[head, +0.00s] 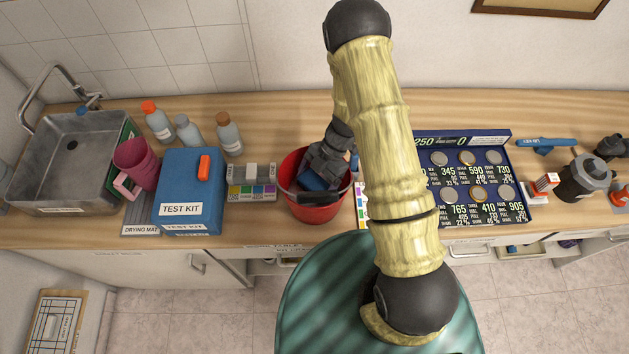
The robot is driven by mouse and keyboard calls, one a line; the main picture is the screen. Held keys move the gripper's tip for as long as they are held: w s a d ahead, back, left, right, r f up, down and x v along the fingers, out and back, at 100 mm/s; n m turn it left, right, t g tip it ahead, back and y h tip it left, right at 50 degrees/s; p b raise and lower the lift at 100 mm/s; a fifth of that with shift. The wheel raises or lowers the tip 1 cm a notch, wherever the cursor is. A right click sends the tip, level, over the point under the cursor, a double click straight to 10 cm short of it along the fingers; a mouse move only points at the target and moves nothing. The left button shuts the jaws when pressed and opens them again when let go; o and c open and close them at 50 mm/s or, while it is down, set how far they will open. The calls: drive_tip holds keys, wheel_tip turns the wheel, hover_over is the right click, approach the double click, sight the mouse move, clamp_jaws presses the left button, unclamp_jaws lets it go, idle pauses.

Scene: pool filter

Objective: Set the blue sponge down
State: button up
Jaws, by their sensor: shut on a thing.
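My gripper (316,184) reaches down at the mouth of the red bucket (318,213) on the counter. It is shut on a dark blue thing that looks like the blue sponge (311,182). The sponge shows only in part, between the fingers and inside the bucket's rim as seen from above. My arm crosses the view to the right of the bucket and hides part of the counter. I cannot tell whether the sponge touches the bucket's bottom or wall.
Left of the bucket are a colour test strip box (252,183), a blue test kit (188,188), a pink jug (137,163), several bottles (230,137) and a sink (70,160). Right are a blue panel with discs (518,190) and a dark pump (584,178). Bare counter shows behind the bucket (285,122).

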drive_tip(key=shift+f, duration=0.5)
drive_tip(key=shift+r, duration=0.25)
drive_tip(key=shift+f, duration=0.1)
drive_tip(key=o, duration=0.9)
drive_tip(key=shift+c, duration=0.2)
drive_tip(key=b+v, duration=0.3)
drive_tip(key=v, duration=1.4)
drive_tip(key=shift+w+d, duration=0.1)
